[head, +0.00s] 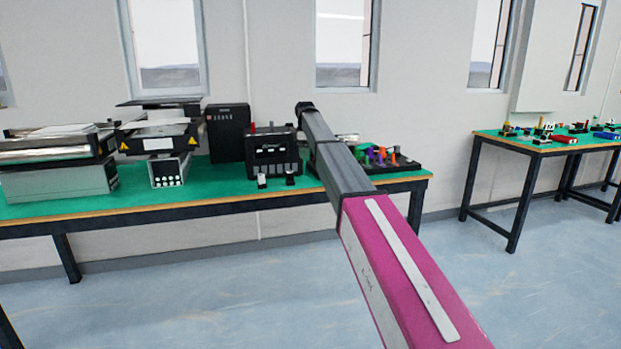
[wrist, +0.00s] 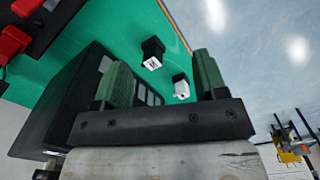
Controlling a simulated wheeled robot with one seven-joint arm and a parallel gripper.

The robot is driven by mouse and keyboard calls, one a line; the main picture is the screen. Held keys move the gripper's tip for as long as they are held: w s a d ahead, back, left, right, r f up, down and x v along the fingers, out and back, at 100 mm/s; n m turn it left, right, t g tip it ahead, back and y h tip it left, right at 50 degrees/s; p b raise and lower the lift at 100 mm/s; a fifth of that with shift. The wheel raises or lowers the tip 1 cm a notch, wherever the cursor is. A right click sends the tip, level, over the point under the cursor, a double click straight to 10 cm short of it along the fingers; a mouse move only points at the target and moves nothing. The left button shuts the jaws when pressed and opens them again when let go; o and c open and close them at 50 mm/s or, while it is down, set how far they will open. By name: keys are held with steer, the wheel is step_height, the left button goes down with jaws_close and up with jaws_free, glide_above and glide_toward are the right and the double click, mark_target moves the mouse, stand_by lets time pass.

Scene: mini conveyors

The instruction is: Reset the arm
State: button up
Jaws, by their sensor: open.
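My gripper (wrist: 163,62) shows in the wrist view with its two green fingers spread apart and nothing between them. Beyond the fingers are a small black block with a white marked face (wrist: 152,55) and a small white block (wrist: 181,89). In the head view my magenta and dark grey arm (head: 385,250) reaches up from the lower right toward the green-topped table (head: 130,196). I cannot make out the gripper in the head view.
A black device (head: 272,150) stands on the table left of my arm, with the two small blocks in front. A black box (head: 228,133) and stacked grey machines (head: 60,180) stand further left. Coloured parts (head: 378,155) lie right of my arm. Another table (head: 545,147) is at right.

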steer(key=s+d+f+m, duration=0.4)
steer(key=s+d+f, duration=0.2)
steer(key=s+f, duration=0.55)
steer(key=s+d+f+m, duration=0.4)
steer(key=s+d+f, duration=0.4)
steer(key=f, duration=0.6)
steer(key=s+d+f+m, duration=0.2)
steer(key=s+f+m, duration=0.1)
steer(key=s, duration=0.6)
steer(key=s+d+f+m, duration=0.2)
steer(key=s+f, duration=0.4)
steer(key=s, duration=0.3)
steer(key=s+d+f+m, duration=0.3)
steer(key=s+f, duration=0.2)
steer(key=s, duration=0.4)
steer(key=shift+m, duration=0.3)
steer(key=shift+d, duration=0.1)
